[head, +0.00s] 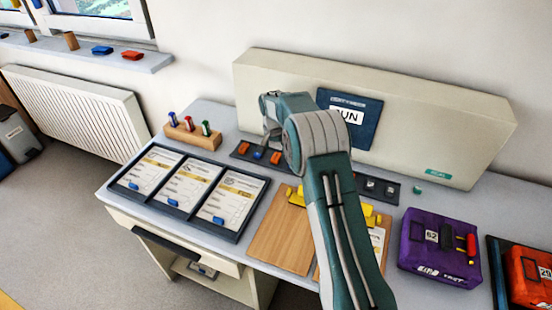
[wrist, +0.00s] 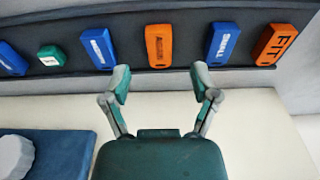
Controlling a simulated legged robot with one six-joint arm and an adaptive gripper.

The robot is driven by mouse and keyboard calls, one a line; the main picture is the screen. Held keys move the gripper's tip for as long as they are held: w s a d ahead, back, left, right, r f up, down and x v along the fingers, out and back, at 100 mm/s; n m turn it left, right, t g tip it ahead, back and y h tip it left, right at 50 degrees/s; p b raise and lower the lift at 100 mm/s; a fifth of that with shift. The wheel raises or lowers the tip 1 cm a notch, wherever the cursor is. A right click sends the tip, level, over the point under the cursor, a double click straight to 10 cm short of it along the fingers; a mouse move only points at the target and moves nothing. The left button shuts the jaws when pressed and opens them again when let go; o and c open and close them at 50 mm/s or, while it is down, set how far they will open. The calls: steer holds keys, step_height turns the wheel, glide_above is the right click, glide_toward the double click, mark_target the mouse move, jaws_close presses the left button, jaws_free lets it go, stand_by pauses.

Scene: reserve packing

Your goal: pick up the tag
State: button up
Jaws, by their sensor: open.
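Several small tags lie in a dark tray (head: 236,151) along the foot of the beige panel. In the wrist view an orange tag (wrist: 159,45) lies straight ahead, between the lines of my fingers. Blue tags (wrist: 222,42) (wrist: 97,47) lie on either side of it. Another orange tag (wrist: 275,44), lettered "FIT", is at the far right, and a small green piece (wrist: 51,55) is at the left. My gripper (wrist: 161,84) is open and empty, its fingertips short of the tags. My arm hides the tray's middle in the head view.
The beige panel (head: 450,125) with a blue calendar board (head: 365,139) stands behind the tray. A wooden block with stamps (head: 193,135), a framed card tray (head: 190,222), clipboards (head: 283,240) and a purple pouch (head: 440,250) occupy the desk.

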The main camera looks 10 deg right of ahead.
mark_target(276, 156)
steer(key=f, duration=0.3)
steer(key=shift+w+d+f, duration=0.15)
steer(key=shift+w+f, duration=0.1)
steer(key=shift+f, duration=0.15)
steer(key=c, duration=0.9)
steer(key=shift+r, duration=0.2)
steer(key=shift+r, duration=0.3)
step_height(276, 156, up, 2)
steer(key=shift+r, duration=0.15)
steer(key=s+r, duration=0.3)
steer(key=s, duration=0.1)
steer(key=s+r, duration=0.3)
steer(key=s, duration=0.2)
steer(key=s+r, duration=0.3)
steer(key=s, duration=0.2)
steer(key=shift+a+r, duration=0.3)
steer(key=shift+r, duration=0.1)
